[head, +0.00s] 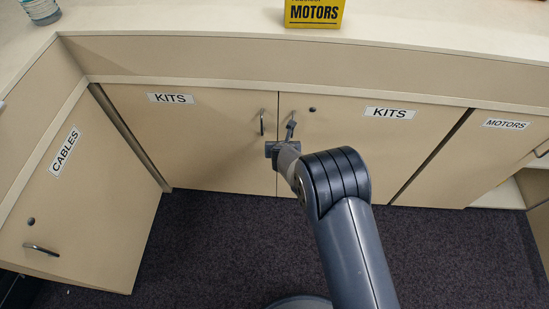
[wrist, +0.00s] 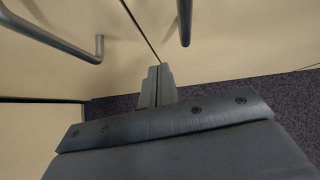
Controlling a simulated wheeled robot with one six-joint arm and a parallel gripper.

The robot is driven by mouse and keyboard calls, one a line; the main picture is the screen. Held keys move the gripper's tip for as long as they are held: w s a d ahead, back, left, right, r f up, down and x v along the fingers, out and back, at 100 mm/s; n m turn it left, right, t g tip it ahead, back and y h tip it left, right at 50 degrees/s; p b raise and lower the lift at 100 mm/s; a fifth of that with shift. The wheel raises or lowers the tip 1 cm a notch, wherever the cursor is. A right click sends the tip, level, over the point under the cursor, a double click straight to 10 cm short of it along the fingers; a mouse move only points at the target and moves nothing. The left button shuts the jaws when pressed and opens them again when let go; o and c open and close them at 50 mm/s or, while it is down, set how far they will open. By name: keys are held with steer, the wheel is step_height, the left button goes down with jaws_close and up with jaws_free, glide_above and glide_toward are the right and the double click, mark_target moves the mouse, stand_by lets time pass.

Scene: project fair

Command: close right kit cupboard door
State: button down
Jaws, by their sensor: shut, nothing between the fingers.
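The right kit cupboard door (head: 375,150) is a beige panel with a KITS label (head: 390,113) and a small lock. It looks flush with the left kit cupboard door (head: 190,135), with a thin dark seam between them. Its bar handle (head: 291,128) is by the seam and partly behind my arm. My gripper (head: 272,149) is in front of the seam, below the handles. In the wrist view my gripper (wrist: 157,84) is shut and empty, its tips near the seam, with a handle (wrist: 185,22) to the upper right. I cannot tell whether the tips touch the door.
A cables door (head: 90,190) is at the left and a motors door (head: 480,160) at the right, with an open shelf (head: 500,193) beyond. A yellow MOTORS box (head: 314,12) and a bottle (head: 41,10) stand on the counter. Dark carpet (head: 220,240) lies clear below.

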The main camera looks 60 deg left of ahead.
steer(key=b+v, duration=0.3)
steer(key=v, duration=0.6)
steer(key=shift+s, duration=0.35)
steer(key=shift+a, duration=0.1)
